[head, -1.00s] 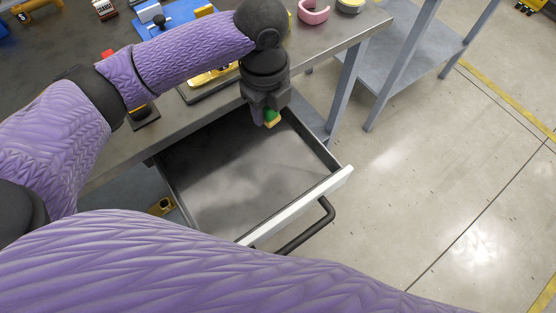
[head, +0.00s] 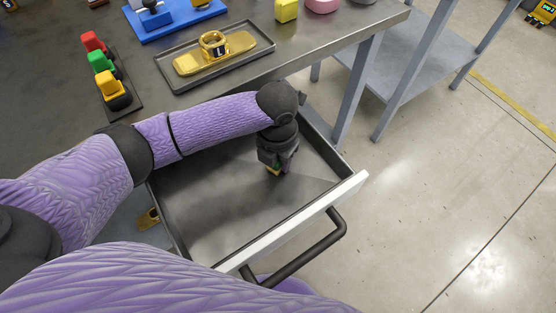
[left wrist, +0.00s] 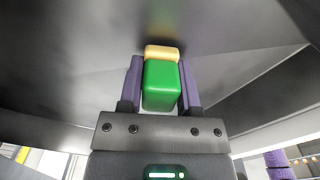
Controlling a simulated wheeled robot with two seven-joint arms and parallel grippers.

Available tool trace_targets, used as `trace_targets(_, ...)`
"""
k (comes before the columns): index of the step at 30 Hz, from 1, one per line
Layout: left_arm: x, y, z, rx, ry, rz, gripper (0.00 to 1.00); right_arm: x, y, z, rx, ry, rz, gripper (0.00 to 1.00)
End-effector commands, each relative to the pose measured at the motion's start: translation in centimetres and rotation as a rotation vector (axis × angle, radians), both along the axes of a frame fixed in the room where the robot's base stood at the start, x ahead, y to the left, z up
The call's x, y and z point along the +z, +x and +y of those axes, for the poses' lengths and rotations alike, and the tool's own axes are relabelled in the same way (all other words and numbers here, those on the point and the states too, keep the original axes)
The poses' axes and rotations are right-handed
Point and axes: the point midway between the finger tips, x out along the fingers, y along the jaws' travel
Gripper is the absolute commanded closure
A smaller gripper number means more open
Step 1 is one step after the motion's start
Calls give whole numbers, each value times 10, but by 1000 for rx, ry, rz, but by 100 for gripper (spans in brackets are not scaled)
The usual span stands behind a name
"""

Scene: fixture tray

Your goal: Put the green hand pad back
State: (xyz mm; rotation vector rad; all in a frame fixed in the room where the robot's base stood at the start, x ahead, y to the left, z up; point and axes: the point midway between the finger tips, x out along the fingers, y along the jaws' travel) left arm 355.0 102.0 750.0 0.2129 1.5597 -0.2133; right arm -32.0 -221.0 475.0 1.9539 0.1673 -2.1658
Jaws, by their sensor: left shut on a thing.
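My left gripper (head: 276,168) reaches down into the open drawer (head: 205,217) in the head view. In the left wrist view, the left gripper (left wrist: 162,85) is shut on the green hand pad (left wrist: 161,86), a green block with a yellow-orange end (left wrist: 162,52). The pad sits between the two purple fingers, with its yellow end pointing away from the wrist. In the head view only a small bit of the pad shows below the fingers. I cannot tell whether it touches the drawer floor. My right gripper is not in view.
The drawer has a white front edge (head: 300,218) and a dark bar handle (head: 310,252). On the table are a black tray (head: 262,46) with a gold part, a rack (head: 122,105) with red, green and yellow pieces, a blue fixture (head: 205,12) and a yellow block (head: 286,10).

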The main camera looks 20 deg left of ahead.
Motion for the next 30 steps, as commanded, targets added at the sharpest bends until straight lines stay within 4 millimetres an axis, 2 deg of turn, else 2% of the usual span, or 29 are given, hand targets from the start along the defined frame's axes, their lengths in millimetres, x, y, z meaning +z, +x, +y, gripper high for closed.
trace_targets(10, -4, 0, 0, 1, 1, -1, 100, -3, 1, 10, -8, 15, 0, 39)
trace_targets(11, -4, 0, 0, 1, 1, -1, 51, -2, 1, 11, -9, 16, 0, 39)
trace_targets(15, -3, 0, 0, 1, 0, -1, 22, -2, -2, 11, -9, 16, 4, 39)
trace_targets(24, 0, 0, 0, 1, -1, -2, 22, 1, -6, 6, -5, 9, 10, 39)
trace_targets(26, 11, 1, 0, 1, -1, -4, 22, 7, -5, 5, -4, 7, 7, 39)
trace_targets(30, 54, 1, 0, 1, -1, -8, 22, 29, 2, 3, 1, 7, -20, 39)
